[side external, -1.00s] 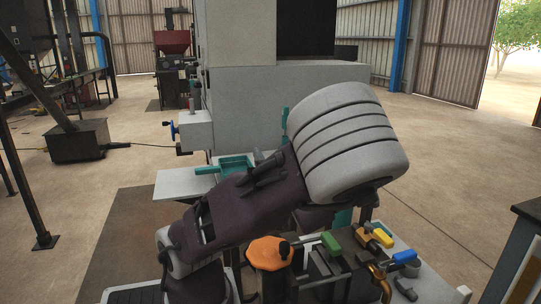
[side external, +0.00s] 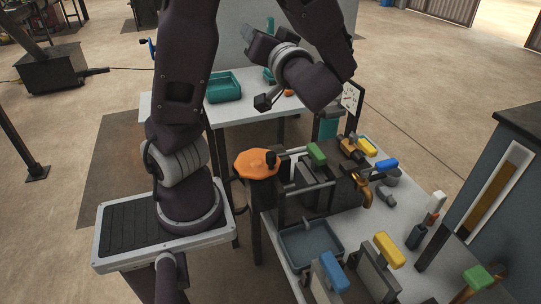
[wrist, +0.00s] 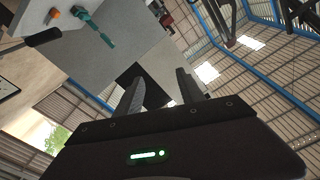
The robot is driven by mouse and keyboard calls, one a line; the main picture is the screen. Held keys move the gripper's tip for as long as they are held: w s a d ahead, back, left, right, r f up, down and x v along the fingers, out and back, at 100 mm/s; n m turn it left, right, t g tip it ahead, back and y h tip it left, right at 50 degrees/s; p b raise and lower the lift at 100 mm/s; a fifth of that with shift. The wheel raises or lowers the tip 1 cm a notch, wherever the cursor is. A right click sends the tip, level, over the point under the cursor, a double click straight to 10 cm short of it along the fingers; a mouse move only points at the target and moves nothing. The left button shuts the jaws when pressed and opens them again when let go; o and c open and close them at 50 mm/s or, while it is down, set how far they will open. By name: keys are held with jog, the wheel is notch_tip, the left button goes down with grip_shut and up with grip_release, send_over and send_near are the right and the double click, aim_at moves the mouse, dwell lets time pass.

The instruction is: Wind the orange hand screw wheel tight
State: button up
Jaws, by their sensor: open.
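The orange hand screw wheel (side external: 252,163) lies flat on the left end of the press on the near bench, with a dark upright knob at its right side. Nothing touches the wheel. My gripper (wrist: 160,92) shows in the wrist view with its two dark fingers apart and nothing between them. It faces the hall's wall and roof, away from the wheel. In the side view my arm arches over the rear table, well above and behind the wheel. The fingers are hard to make out there. The wheel is not recognisable in the wrist view.
Green (side external: 316,154), yellow (side external: 388,250) and blue (side external: 328,270) handled clamps crowd the bench. A brass pipe (side external: 363,192) and a grey tray (side external: 310,243) sit right of and in front of the wheel. A teal tray (side external: 222,87) stands on the rear table.

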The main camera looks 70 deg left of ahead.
jog(key=w+d+m+g, duration=0.2)
jog(key=d+m, duration=0.2)
jog(key=m, duration=0.4)
jog(key=m+g+h, duration=0.2)
jog(key=m+g, duration=0.2)
jog(key=m, duration=1.5)
send_over(274, 162)
jog(key=v, duration=0.6)
notch_tip(274, 162, down, 2)
notch_tip(274, 162, down, 25)
jog(key=shift+s+a+f, duration=0.1)
jog(key=shift+a+f, duration=0.05)
jog(key=shift+f, duration=0.05)
jog(key=x, duration=0.6)
jog(key=shift+a, duration=0.2)
jog(key=shift+s+a, duration=0.1)
jog(key=shift+a, duration=0.2)
jog(key=shift+y, duration=0.3)
grip_shut()
